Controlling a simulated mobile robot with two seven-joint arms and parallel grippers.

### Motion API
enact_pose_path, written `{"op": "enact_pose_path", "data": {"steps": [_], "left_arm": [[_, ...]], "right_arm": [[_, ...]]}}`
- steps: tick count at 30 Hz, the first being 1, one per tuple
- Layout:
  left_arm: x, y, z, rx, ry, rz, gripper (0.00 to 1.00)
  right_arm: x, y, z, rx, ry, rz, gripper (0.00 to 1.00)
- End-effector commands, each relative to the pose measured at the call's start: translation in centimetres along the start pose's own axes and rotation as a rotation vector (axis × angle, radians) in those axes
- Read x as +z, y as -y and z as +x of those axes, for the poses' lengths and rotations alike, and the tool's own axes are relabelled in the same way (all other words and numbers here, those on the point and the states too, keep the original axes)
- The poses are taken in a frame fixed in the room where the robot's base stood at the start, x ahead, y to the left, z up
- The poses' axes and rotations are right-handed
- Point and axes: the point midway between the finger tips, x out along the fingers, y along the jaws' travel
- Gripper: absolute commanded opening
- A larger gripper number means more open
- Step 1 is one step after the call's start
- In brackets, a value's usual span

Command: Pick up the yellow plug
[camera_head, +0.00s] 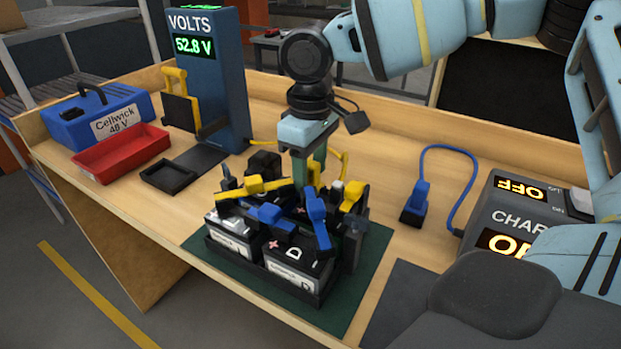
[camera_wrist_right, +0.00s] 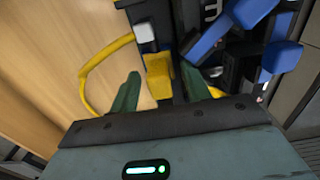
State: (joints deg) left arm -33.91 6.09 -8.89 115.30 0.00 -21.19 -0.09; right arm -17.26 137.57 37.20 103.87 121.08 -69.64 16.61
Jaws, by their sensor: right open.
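A yellow plug (camera_head: 352,193) stands at the right side of the battery tray, beside a small white cap; a yellow cable loops behind it. In the right wrist view the yellow plug (camera_wrist_right: 158,75) shows between the two green fingers, with the white cap just beyond it. My right gripper (camera_head: 308,172) is open and points down over the back of the battery group. In the wrist view its fingers (camera_wrist_right: 160,72) lie on either side of the plug; I cannot tell whether they touch it. The fingertips are partly hidden in the head view. My left gripper is not in view.
Black batteries with blue plugs (camera_head: 317,215) and a yellow bar (camera_head: 255,186) crowd the tray on the green mat (camera_head: 345,310). A blue plug (camera_head: 415,203) on a cable stands right, by the charger (camera_head: 500,215). A red tray (camera_head: 120,155) sits left.

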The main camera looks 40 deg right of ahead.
Motion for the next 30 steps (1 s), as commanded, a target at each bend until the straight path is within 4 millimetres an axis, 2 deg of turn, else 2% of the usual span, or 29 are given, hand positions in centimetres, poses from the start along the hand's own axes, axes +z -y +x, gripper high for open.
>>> {"op": "enact_pose_path", "data": {"steps": [1,12,19,22,30], "left_arm": [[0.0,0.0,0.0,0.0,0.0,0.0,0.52],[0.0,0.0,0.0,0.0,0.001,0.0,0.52],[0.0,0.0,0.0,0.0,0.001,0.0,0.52],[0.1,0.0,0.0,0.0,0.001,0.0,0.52],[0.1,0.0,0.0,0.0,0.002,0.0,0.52]], "right_arm": [[0.0,0.0,0.0,0.0,0.0,0.0,0.46],[0.0,0.0,-0.1,0.0,0.0,0.0,0.0],[0.0,0.0,-0.2,0.001,-0.001,0.0,0.0],[-0.1,0.0,-0.9,0.001,-0.002,0.0,0.0],[-0.1,0.0,-5.6,0.002,-0.004,0.001,0.0]]}}
